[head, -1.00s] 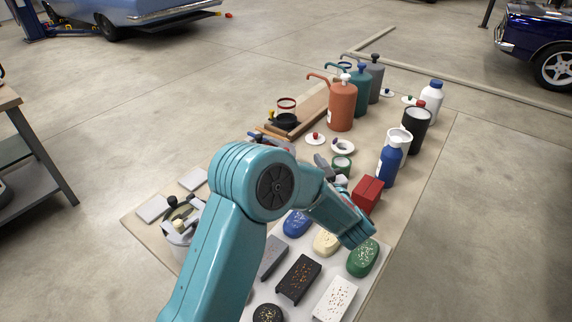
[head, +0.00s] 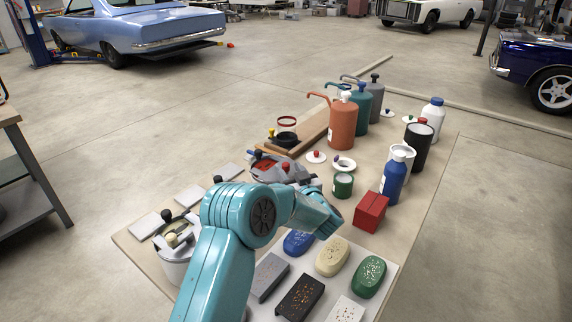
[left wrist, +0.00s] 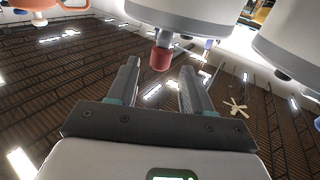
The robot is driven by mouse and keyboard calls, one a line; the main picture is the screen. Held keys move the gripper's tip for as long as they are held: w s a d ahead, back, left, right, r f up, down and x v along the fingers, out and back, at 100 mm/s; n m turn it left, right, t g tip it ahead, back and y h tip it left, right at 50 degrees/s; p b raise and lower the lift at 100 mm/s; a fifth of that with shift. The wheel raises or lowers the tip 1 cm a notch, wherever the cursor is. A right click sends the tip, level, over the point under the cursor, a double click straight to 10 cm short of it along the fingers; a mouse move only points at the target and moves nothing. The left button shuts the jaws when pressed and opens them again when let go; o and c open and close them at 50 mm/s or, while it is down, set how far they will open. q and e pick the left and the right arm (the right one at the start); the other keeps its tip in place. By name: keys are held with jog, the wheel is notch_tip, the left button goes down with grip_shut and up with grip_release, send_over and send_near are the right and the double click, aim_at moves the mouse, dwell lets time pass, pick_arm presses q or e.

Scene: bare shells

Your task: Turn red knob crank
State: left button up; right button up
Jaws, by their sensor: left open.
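A red knob (left wrist: 160,58) on a short grey stem shows in the left wrist view, between and a little beyond my fingertips. My left gripper (left wrist: 160,72) is open, with two dark fingers apart and nothing held. In the head view, the end of my left arm (head: 317,213) is over the near part of the table, but its fingers cannot be made out. A grey device with red parts (head: 264,166) lies beyond it, partly hidden by the arm. A red knob (head: 316,154) also stands on a small white disc. I cannot tell which one the wrist view shows. My right gripper is not in view.
Orange (head: 343,125), teal and grey pump bottles stand at the back. A blue bottle (head: 394,178), a black canister (head: 418,148) and a red box (head: 370,212) line the right. Blue, cream and green blocks (head: 368,277) lie in front.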

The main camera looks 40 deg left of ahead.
aim_at(285, 168)
pick_arm(q)
jog(key=shift+x, duration=1.9)
jog(key=shift+f, duration=0.1)
grip_shut()
jog(key=shift+s+a+f+m+t+h+b, duration=0.1)
jog(key=shift+s+a+m+t+h+b, duration=0.1)
jog(key=shift+m+t+h+b, duration=0.3)
jog(key=c, duration=0.9)
grip_release()
jog(key=m+t+h+b, duration=0.2)
jog(key=b, duration=0.1)
jog(key=s+m+t+h+b, duration=0.1)
jog(key=t+h+b, duration=0.1)
jog(key=b, duration=0.2)
jog(key=a+m+t+h+b, duration=0.1)
jog(key=m+t+h+b, duration=0.1)
jog(key=b, duration=0.2)
jog(key=shift+s+f+m+t, duration=0.2)
jog(key=shift+s+m+t, duration=0.1)
jog(key=shift+s, duration=0.1)
jog(key=shift+a+r+m+t+h+b, duration=0.15)
jog(key=shift+r+m+t+h+b, duration=0.3)
jog(key=shift+h+b, duration=0.35)
grip_shut()
jog(key=o, duration=0.9)
grip_release()
jog(key=shift+f, duration=0.1)
